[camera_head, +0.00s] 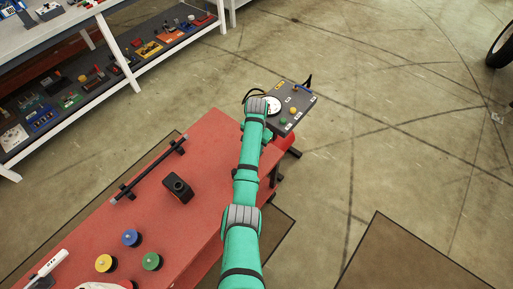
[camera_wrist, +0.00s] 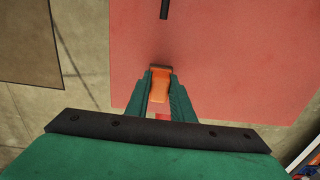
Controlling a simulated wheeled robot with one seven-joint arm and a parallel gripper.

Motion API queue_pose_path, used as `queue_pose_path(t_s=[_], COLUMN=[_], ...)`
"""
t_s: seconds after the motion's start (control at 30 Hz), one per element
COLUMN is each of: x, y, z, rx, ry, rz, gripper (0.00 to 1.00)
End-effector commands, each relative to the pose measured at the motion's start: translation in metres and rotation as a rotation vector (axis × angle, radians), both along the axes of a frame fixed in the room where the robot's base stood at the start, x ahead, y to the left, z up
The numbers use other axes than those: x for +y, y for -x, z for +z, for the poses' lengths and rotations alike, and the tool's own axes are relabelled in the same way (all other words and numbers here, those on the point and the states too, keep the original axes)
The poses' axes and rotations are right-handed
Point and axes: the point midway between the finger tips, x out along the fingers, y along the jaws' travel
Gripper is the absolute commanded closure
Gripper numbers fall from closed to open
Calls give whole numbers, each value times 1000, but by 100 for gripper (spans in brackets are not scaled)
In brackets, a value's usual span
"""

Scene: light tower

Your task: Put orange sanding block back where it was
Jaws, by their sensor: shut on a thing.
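The orange sanding block (camera_wrist: 160,90) shows in the wrist view, between the two green fingers of my gripper (camera_wrist: 161,76). The fingers are shut on its sides. Behind it is the red tabletop (camera_wrist: 215,60), near one of its edges; whether the block touches the tabletop or hangs above it I cannot tell. In the head view my green arm reaches to the far end of the red table (camera_head: 205,150). My fingers and the block are hidden there by the arm.
A dark panel with a dial and coloured buttons (camera_head: 301,98) sits beyond the table's far end. A black bar (camera_head: 152,167), a black device (camera_head: 178,188), and blue (camera_head: 130,237), yellow (camera_head: 104,263) and green (camera_head: 151,261) round pieces stand on the table. A loaded shelf (camera_head: 128,55) is upper left.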

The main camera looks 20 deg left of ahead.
Motion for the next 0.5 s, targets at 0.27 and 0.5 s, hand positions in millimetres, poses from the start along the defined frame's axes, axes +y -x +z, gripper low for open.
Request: queue_pose_path(t_s=[0.27, 0.5], x=[0, 0], y=[0, 0], z=[-3, -3], rx=[0, 0], ry=[-1, 0], rz=[0, 0], gripper=[60, 60])
